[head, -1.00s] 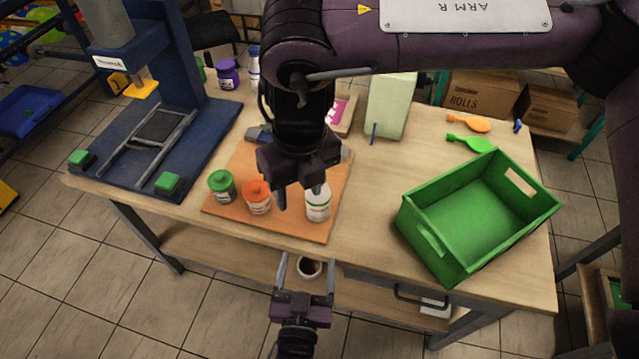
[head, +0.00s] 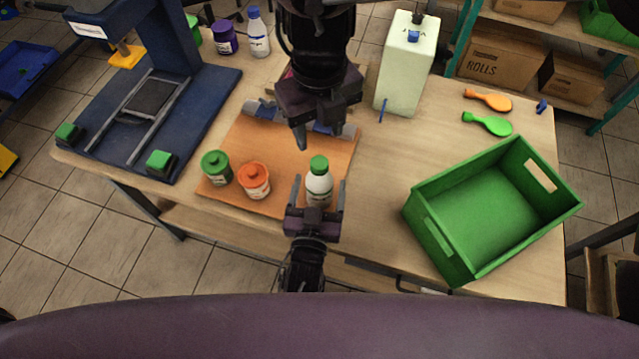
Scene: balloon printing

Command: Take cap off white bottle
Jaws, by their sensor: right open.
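The white bottle (head: 319,188) stands upright on the orange-brown board, near its front right. Its green cap (head: 319,163) is on top. My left gripper (head: 318,192) comes up from the bottom edge. Its two fingers are apart, one on each side of the bottle, with small gaps showing; the lower bottle is partly hidden behind the gripper. My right gripper (head: 322,133) hangs from the top of the picture, open and empty, behind and above the cap, apart from it.
A green-lidded jar (head: 216,168) and an orange-lidded jar (head: 254,181) stand left of the bottle on the board (head: 285,150). A green crate (head: 490,212) stands right. A blue press (head: 150,100) fills the left. Table between board and crate is clear.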

